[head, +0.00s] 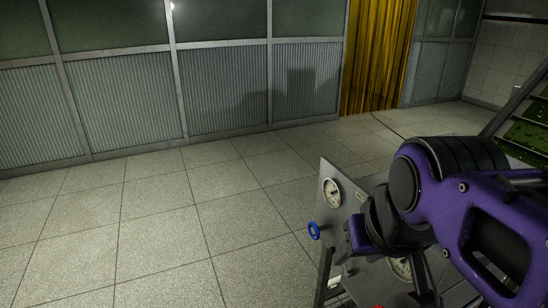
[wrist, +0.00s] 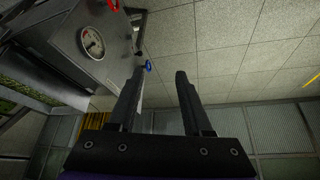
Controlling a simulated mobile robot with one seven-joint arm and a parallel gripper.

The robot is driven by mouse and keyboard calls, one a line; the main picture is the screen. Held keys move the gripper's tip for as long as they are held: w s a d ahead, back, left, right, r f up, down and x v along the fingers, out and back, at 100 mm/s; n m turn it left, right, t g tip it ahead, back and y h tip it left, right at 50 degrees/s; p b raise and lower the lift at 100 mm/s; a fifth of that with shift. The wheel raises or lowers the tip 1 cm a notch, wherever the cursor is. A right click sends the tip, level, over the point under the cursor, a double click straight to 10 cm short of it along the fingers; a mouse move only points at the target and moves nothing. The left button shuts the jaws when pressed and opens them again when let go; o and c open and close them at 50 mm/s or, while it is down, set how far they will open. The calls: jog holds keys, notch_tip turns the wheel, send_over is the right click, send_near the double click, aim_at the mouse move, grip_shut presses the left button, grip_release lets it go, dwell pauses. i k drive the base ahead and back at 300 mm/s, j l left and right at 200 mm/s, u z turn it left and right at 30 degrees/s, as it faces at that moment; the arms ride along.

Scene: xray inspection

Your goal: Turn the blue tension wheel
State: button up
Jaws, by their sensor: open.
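The blue tension wheel (head: 314,231) is a small ring on the left side of a grey metal panel (head: 329,168) in the head view. In the wrist view the blue wheel (wrist: 148,66) shows small, just beyond the tip of the left finger and beside the panel's edge. My gripper (wrist: 158,74) is open, with two dark fingers apart and nothing between them. The wheel appears nearer the left finger than the right; I cannot tell how far beyond the tips it is. In the head view my purple arm covers much of the panel, and the fingers are not clearly seen.
A round gauge (head: 332,192) sits on the panel above the wheel; a second gauge (head: 401,268) is partly hidden by my arm. A red knob (wrist: 113,5) shows at the wrist view's top. Open tiled floor (head: 150,235) lies left. A yellow curtain (head: 378,55) hangs behind.

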aim_at(314, 232)
jog(key=i+j, duration=0.55)
jog(key=j, duration=0.2)
jog(key=i+j+z, duration=0.15)
jog(key=i+j, duration=0.15)
jog(key=i, duration=0.15)
